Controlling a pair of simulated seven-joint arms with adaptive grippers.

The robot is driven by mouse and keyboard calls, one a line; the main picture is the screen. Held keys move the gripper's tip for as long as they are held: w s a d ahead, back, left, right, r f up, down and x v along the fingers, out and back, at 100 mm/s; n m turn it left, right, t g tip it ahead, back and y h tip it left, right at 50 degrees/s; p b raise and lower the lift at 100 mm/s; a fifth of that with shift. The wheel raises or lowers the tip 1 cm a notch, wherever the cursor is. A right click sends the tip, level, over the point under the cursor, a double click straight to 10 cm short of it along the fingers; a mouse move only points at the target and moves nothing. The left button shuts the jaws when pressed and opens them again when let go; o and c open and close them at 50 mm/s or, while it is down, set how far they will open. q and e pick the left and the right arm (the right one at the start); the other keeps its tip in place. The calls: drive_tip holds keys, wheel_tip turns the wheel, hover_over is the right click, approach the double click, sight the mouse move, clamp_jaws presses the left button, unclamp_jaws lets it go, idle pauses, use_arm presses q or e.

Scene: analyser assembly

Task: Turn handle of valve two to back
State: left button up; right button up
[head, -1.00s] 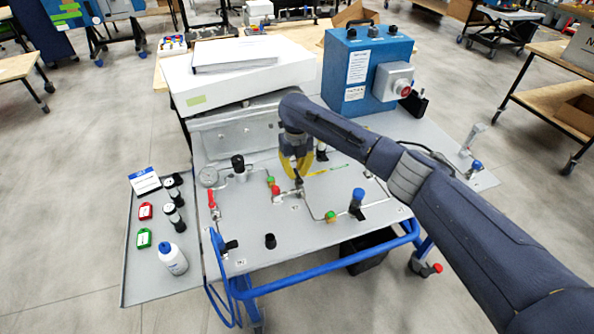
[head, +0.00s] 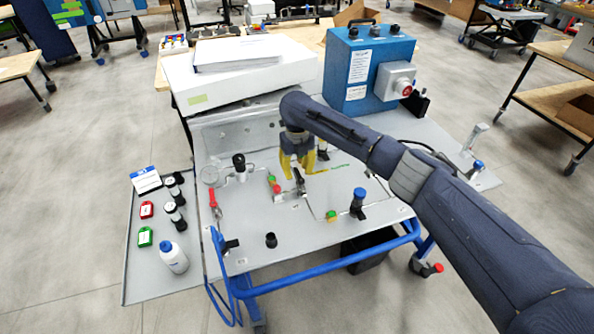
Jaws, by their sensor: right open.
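My right gripper (head: 297,170) reaches down over the middle of the grey panel (head: 300,236), its yellow fingers pointing at the panel. The fingers are open, one on each side of a small black valve handle (head: 299,184) as seen from here; I cannot tell whether they touch it. The black handle sits on a metal fitting in the pipe line, just in front of the fingertips. The panel's labels are too small to read, so I cannot confirm which valve is number two. My left gripper is not in view.
A red-handled valve (head: 213,198), a gauge (head: 210,174) and a black knob (head: 239,162) stand on the panel's left. A blue-topped valve (head: 359,197) stands to the right. A white box (head: 240,85) and blue control box (head: 367,65) stand behind. The panel's front is mostly clear.

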sight(297, 172)
wheel_tip(297, 172, up, 12)
drive_tip(key=shift+f, duration=0.25)
idle(0.3)
drive_tip(key=shift+o, duration=0.2)
idle(1.0)
